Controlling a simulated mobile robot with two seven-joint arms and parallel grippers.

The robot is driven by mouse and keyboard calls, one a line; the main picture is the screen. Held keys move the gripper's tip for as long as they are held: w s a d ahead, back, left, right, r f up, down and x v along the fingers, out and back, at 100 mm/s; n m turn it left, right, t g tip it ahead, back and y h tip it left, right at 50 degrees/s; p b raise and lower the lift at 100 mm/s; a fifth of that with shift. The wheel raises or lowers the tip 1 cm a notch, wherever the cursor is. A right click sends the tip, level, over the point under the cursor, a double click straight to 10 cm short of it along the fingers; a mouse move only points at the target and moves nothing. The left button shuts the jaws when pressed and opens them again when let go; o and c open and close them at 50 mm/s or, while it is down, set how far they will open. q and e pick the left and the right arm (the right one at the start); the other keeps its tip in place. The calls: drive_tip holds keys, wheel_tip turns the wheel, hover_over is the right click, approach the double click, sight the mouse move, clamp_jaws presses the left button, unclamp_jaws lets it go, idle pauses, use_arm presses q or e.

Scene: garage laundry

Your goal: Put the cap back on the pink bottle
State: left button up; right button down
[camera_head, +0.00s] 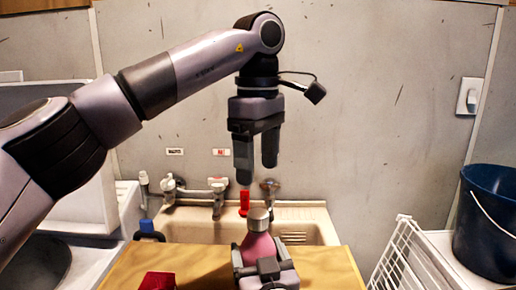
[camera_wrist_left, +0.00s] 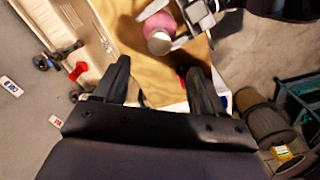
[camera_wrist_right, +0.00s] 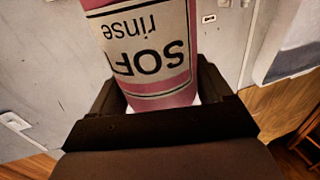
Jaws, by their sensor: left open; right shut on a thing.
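The pink bottle (camera_head: 257,247) stands upright over the wooden table, with a grey cap (camera_head: 258,218) on its top. My right gripper (camera_head: 266,268) is shut around the bottle's body; its label fills the middle of the right wrist view (camera_wrist_right: 145,45). My left gripper (camera_head: 257,174) is open and empty, pointing down above the cap with a clear gap. In the left wrist view the cap's round top (camera_wrist_left: 159,43) shows just beyond the open fingers. I cannot tell how tightly the cap is seated.
The wooden table (camera_head: 205,262) has a red object (camera_head: 158,281) at its front left. Behind it is a sink (camera_head: 300,228) with taps and a red handle (camera_head: 244,202). A white wire rack (camera_head: 400,258) and dark blue bucket (camera_head: 490,225) are at right.

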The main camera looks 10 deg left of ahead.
use_arm(q)
drive_tip(key=shift+r, duration=1.1)
use_arm(e)
unclamp_jaws()
use_arm(q)
drive_tip(key=shift+f+b, duration=0.45)
drive_tip(key=shift+f, duration=0.05)
use_arm(e)
drive_tip(key=v, duration=0.7)
drive_tip(key=shift+s+d, duration=0.1)
